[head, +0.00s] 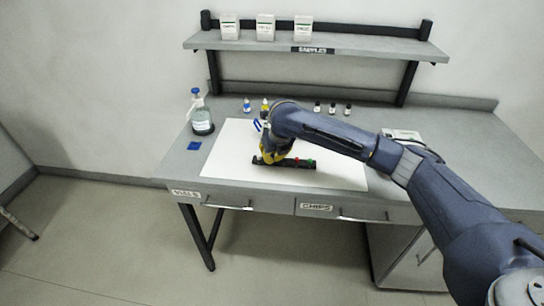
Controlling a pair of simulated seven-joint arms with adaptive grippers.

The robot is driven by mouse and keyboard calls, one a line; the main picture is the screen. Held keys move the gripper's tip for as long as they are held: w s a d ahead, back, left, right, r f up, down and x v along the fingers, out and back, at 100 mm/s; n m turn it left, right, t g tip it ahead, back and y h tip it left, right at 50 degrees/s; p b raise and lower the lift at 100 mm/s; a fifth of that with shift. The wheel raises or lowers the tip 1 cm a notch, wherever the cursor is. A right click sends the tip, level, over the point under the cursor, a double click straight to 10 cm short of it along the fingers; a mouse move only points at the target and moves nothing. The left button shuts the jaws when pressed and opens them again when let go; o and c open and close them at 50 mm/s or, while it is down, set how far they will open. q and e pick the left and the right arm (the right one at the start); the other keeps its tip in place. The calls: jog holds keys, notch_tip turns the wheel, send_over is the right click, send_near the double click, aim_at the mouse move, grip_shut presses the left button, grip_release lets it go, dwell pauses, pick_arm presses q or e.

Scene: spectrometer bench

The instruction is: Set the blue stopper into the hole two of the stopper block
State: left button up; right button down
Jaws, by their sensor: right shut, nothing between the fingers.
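The stopper block (286,164) looks like a long dark strip lying on the white mat, with small red and green pieces along it. My right gripper (268,156) is shut and empty, pointing down at the left part of the block. Its fingers cover that part, and I cannot tell whether they touch it. Hole two cannot be made out. I cannot pick out the blue stopper for certain; it may be hidden behind my gripper. My left gripper is not in view.
The white mat (225,165) is mostly clear. Small vials (332,109) stand at the back, below a shelf (350,46) with white boxes. A pale device (402,134) is at right.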

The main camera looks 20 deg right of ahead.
jog(key=shift+s+f, duration=0.15)
jog(key=shift+f, duration=0.25)
jog(key=c, duration=2.1)
grip_release()
jog(key=o, duration=0.6)
jog(key=shift+f, duration=0.1)
jog(key=shift+d, duration=0.1)
jog(key=v, duration=1.2)
jog(key=shift+r, duration=0.3)
jog(key=shift+a, duration=0.2)
